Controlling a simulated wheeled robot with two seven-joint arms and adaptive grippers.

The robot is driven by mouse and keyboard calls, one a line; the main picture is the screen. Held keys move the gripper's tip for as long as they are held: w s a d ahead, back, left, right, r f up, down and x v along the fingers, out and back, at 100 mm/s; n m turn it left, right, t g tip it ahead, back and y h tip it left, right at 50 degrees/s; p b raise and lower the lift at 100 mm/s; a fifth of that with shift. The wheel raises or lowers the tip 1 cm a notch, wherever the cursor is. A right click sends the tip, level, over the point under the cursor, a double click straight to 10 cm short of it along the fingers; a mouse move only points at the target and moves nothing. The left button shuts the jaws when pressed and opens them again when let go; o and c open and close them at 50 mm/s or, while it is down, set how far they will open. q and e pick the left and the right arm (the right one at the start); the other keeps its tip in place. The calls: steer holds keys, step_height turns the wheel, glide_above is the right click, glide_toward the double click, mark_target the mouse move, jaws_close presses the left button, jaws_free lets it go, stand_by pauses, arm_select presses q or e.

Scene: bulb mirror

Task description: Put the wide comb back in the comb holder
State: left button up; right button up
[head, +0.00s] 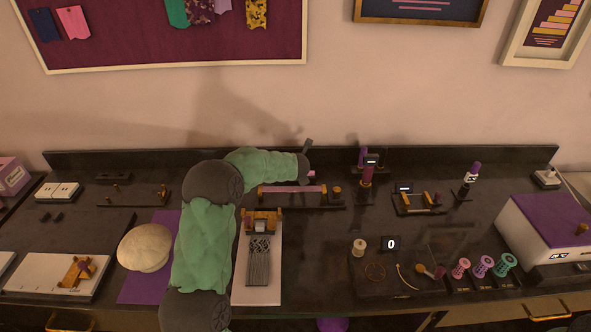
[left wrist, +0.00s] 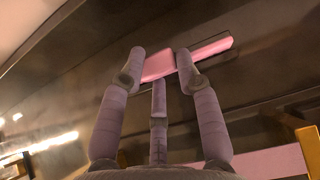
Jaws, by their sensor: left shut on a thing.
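My left arm comes in over the counter in a green sleeve and bends right, its gripper (head: 307,160) near the back edge. In the left wrist view my left gripper (left wrist: 160,68) is shut on a flat pink piece (left wrist: 212,48), which looks like the wide comb and sticks out to the right of the fingers. Its teeth cannot be made out. In the head view only a small pink bit (head: 312,174) shows by the gripper. I cannot tell for sure which stand is the comb holder. My right gripper is not in view.
A dark rack with a pink bar (head: 293,189) and gold posts stands just in front of the gripper. A purple-topped post (head: 367,174) is to its right. A low stand with pegs (head: 135,198) is at left. Spools (head: 482,266) and a purple-lidded box (head: 547,222) are at right.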

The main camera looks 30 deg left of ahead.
arm_select(q)
steer(key=o, duration=1)
steer(key=shift+s+r, duration=0.1)
steer(key=v, duration=1.1)
steer(key=shift+s+d+r, duration=0.15)
steer(key=shift+s+r, duration=0.05)
steer(key=shift+s, duration=0.05)
steer(key=shift+r, duration=0.1)
